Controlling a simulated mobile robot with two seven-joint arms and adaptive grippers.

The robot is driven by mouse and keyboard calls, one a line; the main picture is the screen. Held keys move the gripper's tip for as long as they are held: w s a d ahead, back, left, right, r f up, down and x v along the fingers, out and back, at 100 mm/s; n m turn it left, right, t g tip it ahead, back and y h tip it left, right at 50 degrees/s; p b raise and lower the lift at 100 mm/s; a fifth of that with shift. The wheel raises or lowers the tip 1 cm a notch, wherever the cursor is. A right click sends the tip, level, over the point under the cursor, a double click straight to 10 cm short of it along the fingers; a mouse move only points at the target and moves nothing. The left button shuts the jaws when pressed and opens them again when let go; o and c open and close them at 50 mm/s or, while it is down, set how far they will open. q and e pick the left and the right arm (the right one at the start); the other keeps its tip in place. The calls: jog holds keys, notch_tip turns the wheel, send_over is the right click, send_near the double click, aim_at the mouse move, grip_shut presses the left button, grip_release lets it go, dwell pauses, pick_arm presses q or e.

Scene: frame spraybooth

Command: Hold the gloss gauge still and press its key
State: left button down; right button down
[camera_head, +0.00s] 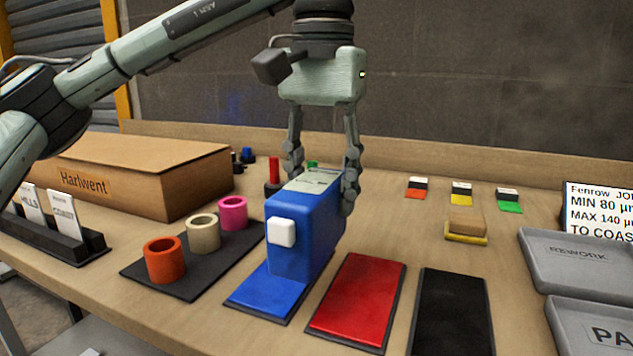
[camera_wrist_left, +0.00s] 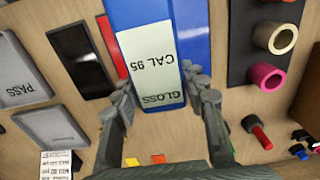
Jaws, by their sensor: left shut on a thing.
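The gloss gauge (camera_head: 305,235) is a blue box with a pale top label. It stands upright on a blue panel (camera_head: 262,296). Its key (camera_head: 281,232) is a white square button on the side facing me. My left gripper (camera_head: 322,182) comes down from above and is shut on the gauge's far end, one finger on each side. In the left wrist view the gauge (camera_wrist_left: 190,35) sits between the fingers, and its label (camera_wrist_left: 155,72) reads "GLOSS CAL 95". My right gripper is in neither view.
A red panel (camera_head: 358,300) and a black panel (camera_head: 452,315) lie to the right. Orange, beige and pink tape rolls (camera_head: 203,232) stand on a black mat to the left. A cardboard box (camera_head: 130,175) is behind them. Grey trays (camera_head: 580,262) are at the right edge.

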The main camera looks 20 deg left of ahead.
pick_arm(q)
jog(key=shift+w+d+f+b, duration=0.2)
jog(key=shift+w+d+f, duration=0.35)
jog(key=shift+d+f, duration=0.45)
jog(key=shift+w+d+f+b, duration=0.25)
jog(key=shift+w+d+f, duration=0.35)
jog(key=shift+d+f, duration=0.3)
jog(key=shift+w+d+f+b, duration=0.2)
jog(key=shift+w+d+f, duration=0.35)
jog(key=shift+d+f, duration=0.45)
jog(key=shift+a, duration=0.1)
jog(key=shift+f, duration=0.45)
dwell(1.5)
